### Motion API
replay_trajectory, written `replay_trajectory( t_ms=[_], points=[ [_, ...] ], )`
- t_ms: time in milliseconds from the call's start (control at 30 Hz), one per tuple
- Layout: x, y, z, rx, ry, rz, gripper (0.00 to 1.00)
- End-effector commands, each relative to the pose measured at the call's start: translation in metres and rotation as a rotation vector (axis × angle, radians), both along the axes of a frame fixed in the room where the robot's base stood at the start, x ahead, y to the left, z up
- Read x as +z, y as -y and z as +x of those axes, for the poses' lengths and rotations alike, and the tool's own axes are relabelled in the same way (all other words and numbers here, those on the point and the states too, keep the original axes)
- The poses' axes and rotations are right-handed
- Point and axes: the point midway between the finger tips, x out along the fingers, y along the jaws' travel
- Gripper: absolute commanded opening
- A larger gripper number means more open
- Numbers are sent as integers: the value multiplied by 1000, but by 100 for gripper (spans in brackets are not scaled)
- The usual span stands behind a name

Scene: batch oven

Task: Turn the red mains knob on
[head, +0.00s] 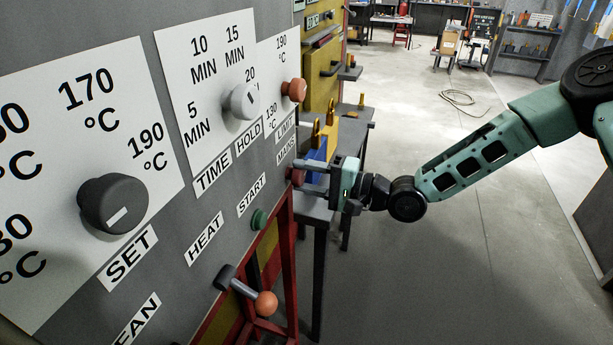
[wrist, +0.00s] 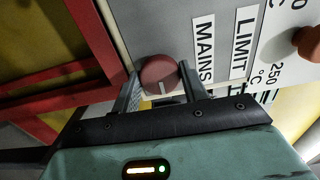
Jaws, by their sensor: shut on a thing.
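The red mains knob (wrist: 160,72) sits on the grey panel beside the MAINS label (wrist: 204,52), with a pale mark on its face. My gripper (wrist: 162,88) is shut on it, one finger on each side. In the head view the knob (head: 297,177) shows at the panel's right edge, partly covered by my gripper (head: 312,171), which reaches in from the right.
The panel also carries the black SET knob (head: 113,204), the white TIME knob (head: 241,101), the orange LIMIT knob (head: 294,90), a green START button (head: 259,219) and a lever with an orange ball (head: 265,303). A bench stands behind my gripper. Floor to the right is open.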

Motion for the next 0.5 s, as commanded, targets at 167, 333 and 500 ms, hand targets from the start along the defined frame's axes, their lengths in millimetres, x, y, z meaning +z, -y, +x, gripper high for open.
replay_trajectory(
  t_ms=[167,333,500],
  points=[
    [-1,1,1,-3,-4,0,21],
    [-1,1,1,-3,-4,-1,46],
    [-1,1,1,-2,-3,0,64]
  ],
)
